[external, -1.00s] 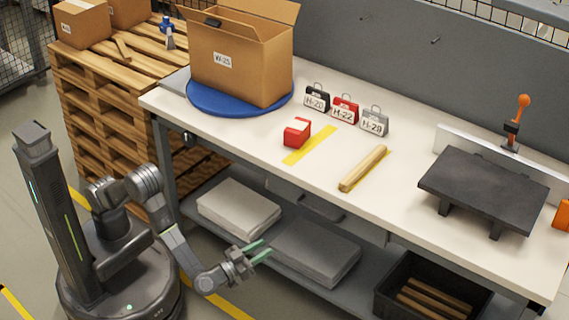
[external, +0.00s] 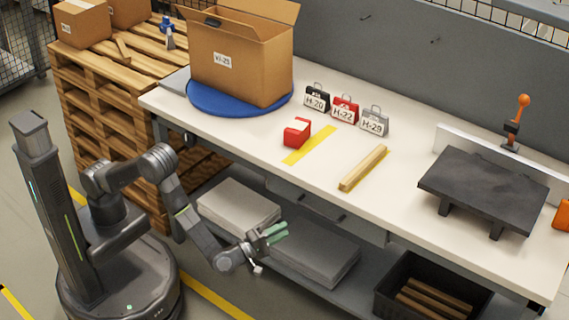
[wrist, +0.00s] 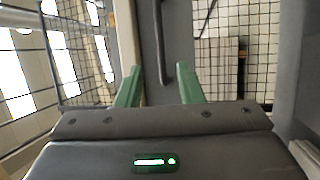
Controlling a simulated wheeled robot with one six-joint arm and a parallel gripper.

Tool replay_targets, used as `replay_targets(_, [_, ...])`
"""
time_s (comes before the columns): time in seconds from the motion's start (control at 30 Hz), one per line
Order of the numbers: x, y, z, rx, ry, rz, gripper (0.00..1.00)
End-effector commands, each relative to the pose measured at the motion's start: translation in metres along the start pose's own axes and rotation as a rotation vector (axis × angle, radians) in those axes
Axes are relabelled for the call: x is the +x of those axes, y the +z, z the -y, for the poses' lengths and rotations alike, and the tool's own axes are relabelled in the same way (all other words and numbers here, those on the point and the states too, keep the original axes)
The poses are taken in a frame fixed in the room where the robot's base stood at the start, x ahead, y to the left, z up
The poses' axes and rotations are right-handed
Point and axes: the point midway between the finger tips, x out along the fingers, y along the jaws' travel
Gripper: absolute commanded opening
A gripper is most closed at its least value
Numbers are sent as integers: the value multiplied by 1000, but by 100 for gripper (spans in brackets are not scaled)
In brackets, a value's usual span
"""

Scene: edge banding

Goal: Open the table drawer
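The table drawer (external: 365,228) is a grey front under the white tabletop and looks closed. Its dark bar handle (external: 322,210) runs along the front. My gripper (external: 287,232) has green fingers and is in front of and left of the handle in the external view, above the lower shelf. In the wrist view my gripper (wrist: 158,72) is open and empty, with its fingers apart. There the handle (wrist: 166,60) stands upright as a dark bar between the fingertips, nearer the right one. Whether it lies between them in depth I cannot tell.
The tabletop (external: 240,140) above holds a red tape dispenser (external: 297,132), a wooden strip (external: 363,168) and a cardboard box (external: 240,60). The lower shelf has grey stacks (external: 238,207) and a black crate (external: 400,275). Floor in front of the table is open.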

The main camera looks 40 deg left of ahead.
Motion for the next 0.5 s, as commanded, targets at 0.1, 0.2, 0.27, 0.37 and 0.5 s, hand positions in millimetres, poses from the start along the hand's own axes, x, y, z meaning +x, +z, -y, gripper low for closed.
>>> replay_targets(0.1, [9, 0, 1, -11, 0, -1, 34])
replay_targets(0.2, [24, -1, 2, -9, 1, -2, 34])
replay_targets(0.27, [36, -1, 2, -9, 0, -3, 34])
replay_targets(0.37, [58, -1, 2, -9, 1, -3, 34])
replay_targets(0.5, [88, -1, 2, -9, 1, -3, 34])
